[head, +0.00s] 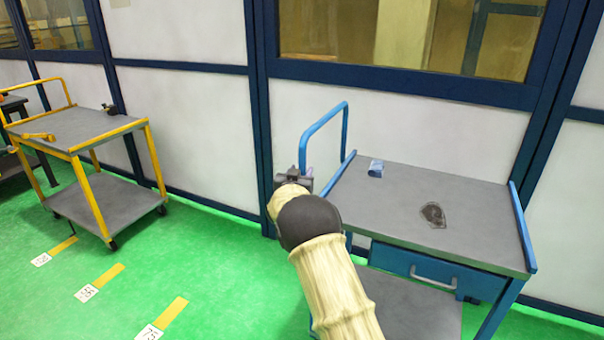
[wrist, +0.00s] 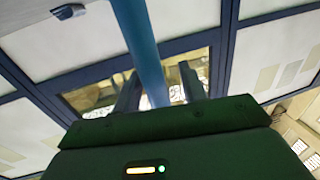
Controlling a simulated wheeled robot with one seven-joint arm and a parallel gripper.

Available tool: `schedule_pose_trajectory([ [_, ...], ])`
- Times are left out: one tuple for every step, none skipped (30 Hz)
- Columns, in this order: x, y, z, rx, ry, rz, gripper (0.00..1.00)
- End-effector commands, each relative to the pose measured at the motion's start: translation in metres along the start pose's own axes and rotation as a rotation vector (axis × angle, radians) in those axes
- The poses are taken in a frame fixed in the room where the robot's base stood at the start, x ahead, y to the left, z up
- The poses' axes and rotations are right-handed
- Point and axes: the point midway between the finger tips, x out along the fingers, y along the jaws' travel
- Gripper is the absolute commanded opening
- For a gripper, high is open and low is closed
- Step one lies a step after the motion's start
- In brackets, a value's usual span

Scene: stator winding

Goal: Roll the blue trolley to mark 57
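The blue trolley (head: 460,265) stands at the right against the wall panels. It has a grey top, a drawer and a raised blue push handle (head: 346,130) on its left end. My gripper (head: 294,180) is at the left of the handle in the head view, partly hidden by my arm. In the wrist view a blue bar (wrist: 139,35) runs between the two fingers of my gripper (wrist: 158,75), with gaps on both sides. The fingers are apart and not closed on it. A floor mark that seems to read 57 upside down (head: 150,332) lies at the lower left.
A yellow trolley (head: 75,128) stands at the left. Two further numbered marks with yellow strips lie on the green floor (head: 200,265), which is clear between the trolleys. A small blue item (head: 376,168) and a dark patch (head: 433,214) lie on the blue trolley's top.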

Motion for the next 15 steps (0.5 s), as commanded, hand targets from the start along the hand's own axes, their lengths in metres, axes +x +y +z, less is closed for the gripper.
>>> schedule_pose_trajectory([
  [0.0,0.001,0.0,0.0,0.0,0.001,0.42],
  [0.0,0.001,0.0,0.0,0.0,0.002,0.42],
  [0.0,0.001,0.0,0.0,0.0,0.002,0.42],
  [0.0,0.001,0.0,0.0,0.0,0.002,0.42],
  [0.0,0.001,0.0,0.0,0.0,0.002,0.42],
  [-0.002,0.001,0.0,0.0,-0.001,0.002,0.42],
  [-0.003,0.001,0.0,0.0,-0.001,0.002,0.42],
  [-0.004,0.001,0.0,0.0,-0.001,0.002,0.42],
  [-0.007,0.001,0.0,0.0,0.0,0.002,0.42],
  [-0.009,0.001,0.0,0.0,0.0,0.002,0.42],
  [-0.012,0.001,0.0,0.0,-0.001,0.002,0.42],
  [-0.017,0.001,0.0,-0.001,-0.002,0.002,0.42],
  [-0.02,0.001,0.001,-0.001,-0.002,0.002,0.42],
  [-0.024,0.001,0.0,-0.001,-0.001,0.002,0.42],
  [-0.03,0.001,0.0,-0.001,-0.002,0.001,0.42],
])
